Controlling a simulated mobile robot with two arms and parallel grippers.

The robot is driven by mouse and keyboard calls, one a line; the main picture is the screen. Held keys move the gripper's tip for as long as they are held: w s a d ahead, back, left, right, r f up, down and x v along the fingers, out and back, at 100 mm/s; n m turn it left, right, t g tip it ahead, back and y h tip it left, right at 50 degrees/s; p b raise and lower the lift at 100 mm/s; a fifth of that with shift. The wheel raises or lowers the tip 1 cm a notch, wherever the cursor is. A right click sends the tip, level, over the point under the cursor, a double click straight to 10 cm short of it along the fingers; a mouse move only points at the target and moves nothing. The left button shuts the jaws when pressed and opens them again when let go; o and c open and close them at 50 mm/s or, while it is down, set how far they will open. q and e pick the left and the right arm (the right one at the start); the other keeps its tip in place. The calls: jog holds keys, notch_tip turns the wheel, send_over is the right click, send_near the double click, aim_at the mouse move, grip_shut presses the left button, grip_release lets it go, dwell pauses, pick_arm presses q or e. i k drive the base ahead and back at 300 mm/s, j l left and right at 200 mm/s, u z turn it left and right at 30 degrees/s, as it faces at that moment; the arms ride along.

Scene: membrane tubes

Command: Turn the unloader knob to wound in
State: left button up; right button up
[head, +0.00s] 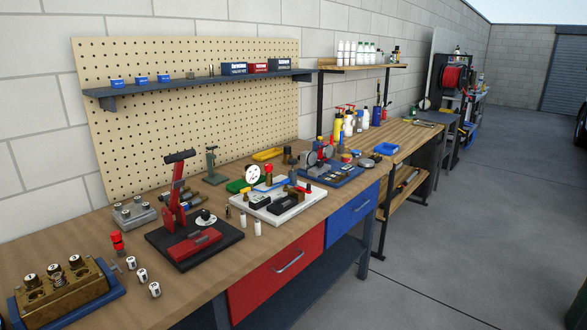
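No knob in view is clearly marked as the unloader knob. A small upright fitting with a red knob-like top (116,238) stands on the bench behind the brass block (65,293) at the lower left. The brass block sits on a blue base and has several round caps on top. How far any knob is wound cannot be told at this size. Neither of my grippers shows in the head view.
The wooden bench (155,202) carries a red press on a black plate (207,246), a white tray (255,213) of parts, a blue tray (345,181) and several loose white cylinders (142,275). A pegboard (190,130) with a shelf stands behind. Floor is clear at right.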

aim_at(269, 167)
jog(key=i+u, duration=0.2)
jog(key=u, duration=0.25)
jog(key=i+l+u, duration=0.15)
jog(key=u, duration=0.35)
